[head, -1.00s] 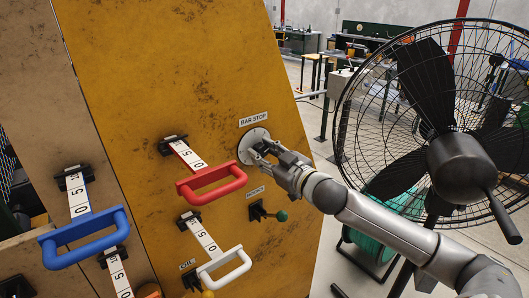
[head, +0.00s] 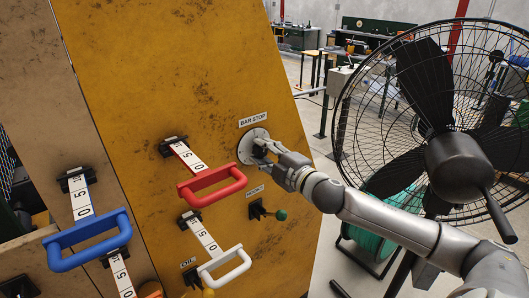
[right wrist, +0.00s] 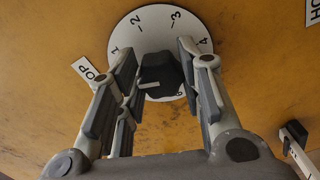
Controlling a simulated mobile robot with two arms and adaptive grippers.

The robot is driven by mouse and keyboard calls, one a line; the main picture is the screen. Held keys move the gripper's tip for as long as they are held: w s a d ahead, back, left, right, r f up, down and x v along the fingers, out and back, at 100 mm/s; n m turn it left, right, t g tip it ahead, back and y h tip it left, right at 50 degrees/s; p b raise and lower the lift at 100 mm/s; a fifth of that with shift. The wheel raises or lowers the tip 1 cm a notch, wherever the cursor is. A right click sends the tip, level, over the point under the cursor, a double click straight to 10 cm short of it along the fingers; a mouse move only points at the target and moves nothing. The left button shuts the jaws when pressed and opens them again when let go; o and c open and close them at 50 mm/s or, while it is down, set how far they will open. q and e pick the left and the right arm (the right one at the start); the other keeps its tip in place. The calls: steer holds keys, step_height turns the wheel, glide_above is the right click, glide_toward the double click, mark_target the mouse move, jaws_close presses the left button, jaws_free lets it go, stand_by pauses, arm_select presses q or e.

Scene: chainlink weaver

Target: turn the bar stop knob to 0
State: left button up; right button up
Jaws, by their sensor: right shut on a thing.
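The bar stop dial (head: 246,152) is a white disc under a "BAR STOP" label (head: 253,119) on the yellow panel. In the right wrist view the dial (right wrist: 150,20) shows the numbers 1 to 4; its left and lower parts are partly hidden by my fingers. The dark bar stop knob (right wrist: 160,72) sits at its centre, with a short white line on it that runs roughly sideways. My right gripper (right wrist: 160,80) is at the dial and shut on the knob, one finger on each side. The 0 mark cannot be made out. My left gripper is not in view.
A red handle (head: 212,186) and a white handle (head: 224,265) stick out left of and below the dial. A small green-tipped lever (head: 281,215) is just below my right gripper. A blue handle (head: 88,241) is at far left. A large black fan (head: 460,165) stands right.

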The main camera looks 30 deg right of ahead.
steer(key=shift+n, duration=1.6)
steer(key=o, duration=1)
steer(key=shift+o, duration=0.2)
steer(key=shift+s, duration=0.1)
steer(key=shift+s+d+f, duration=0.1)
steer(key=shift+s, duration=0.7)
steer(key=s, duration=1)
steer(key=shift+d, duration=0.35)
steer(key=shift+s, duration=0.1)
